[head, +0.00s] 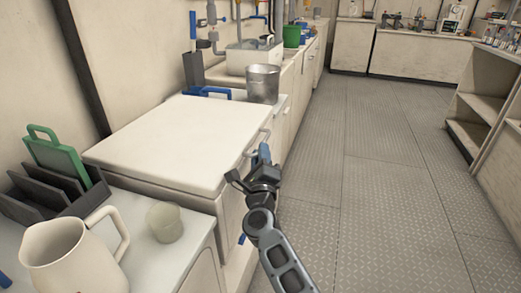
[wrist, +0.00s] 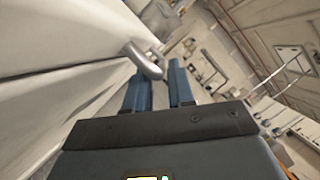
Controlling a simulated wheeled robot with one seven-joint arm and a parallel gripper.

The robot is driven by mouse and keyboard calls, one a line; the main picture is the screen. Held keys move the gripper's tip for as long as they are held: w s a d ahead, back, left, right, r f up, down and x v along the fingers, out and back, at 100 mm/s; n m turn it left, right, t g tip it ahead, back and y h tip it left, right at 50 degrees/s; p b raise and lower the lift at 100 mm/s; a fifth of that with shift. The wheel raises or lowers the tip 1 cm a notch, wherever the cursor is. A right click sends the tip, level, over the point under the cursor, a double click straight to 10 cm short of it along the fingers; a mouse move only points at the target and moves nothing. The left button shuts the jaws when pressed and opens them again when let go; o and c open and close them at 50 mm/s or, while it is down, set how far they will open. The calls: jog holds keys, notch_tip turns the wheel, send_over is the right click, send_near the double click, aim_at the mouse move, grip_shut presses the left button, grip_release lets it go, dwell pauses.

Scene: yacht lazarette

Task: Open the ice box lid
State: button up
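The ice box is a cream-white chest with a broad flat lid (head: 165,140). The lid is down. A curved metal handle (head: 258,140) sits at its right edge. In the wrist view the handle (wrist: 143,60) curves out from the white front, close to the fingertips. My gripper (head: 262,155) is beside the front edge near the handle. Its two blue fingers (wrist: 159,70) are apart with a gap between them. The handle's end appears near the mouth of this gap; I cannot tell whether it touches a finger.
A cream pitcher (head: 68,258), a small cup (head: 164,222) and a dark rack (head: 50,190) with a green board stand on the near counter. A metal pot (head: 263,84) stands beyond the lid. The metal floor (head: 370,150) to the right is clear.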

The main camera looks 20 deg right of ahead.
jog(key=shift+b+x, duration=0.3)
jog(key=shift+x, duration=1.25)
grip_shut()
